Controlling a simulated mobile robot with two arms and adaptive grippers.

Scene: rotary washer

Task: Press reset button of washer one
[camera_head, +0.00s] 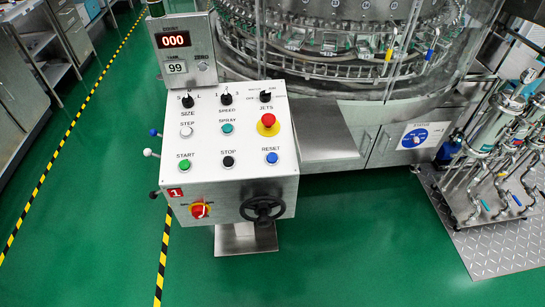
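The washer's control panel (240,143) stands in the middle of the head view, with a red label "1" (175,193) at its lower left. The blue button under the word RESET (271,158) is at the panel's right, in the bottom row. The black STOP button (228,161) and the green START button (184,165) are to its left. A red emergency mushroom button on a yellow disc (268,122) is just above RESET. Neither of my grippers is in view, and nothing covers the panel face.
The round washer (340,45) stands behind the panel. A black handwheel (263,208) and a red switch (199,209) are on the panel's front. Levers stick out at its left side. A pump rack (490,165) stands at right. The green floor (350,250) in front is clear.

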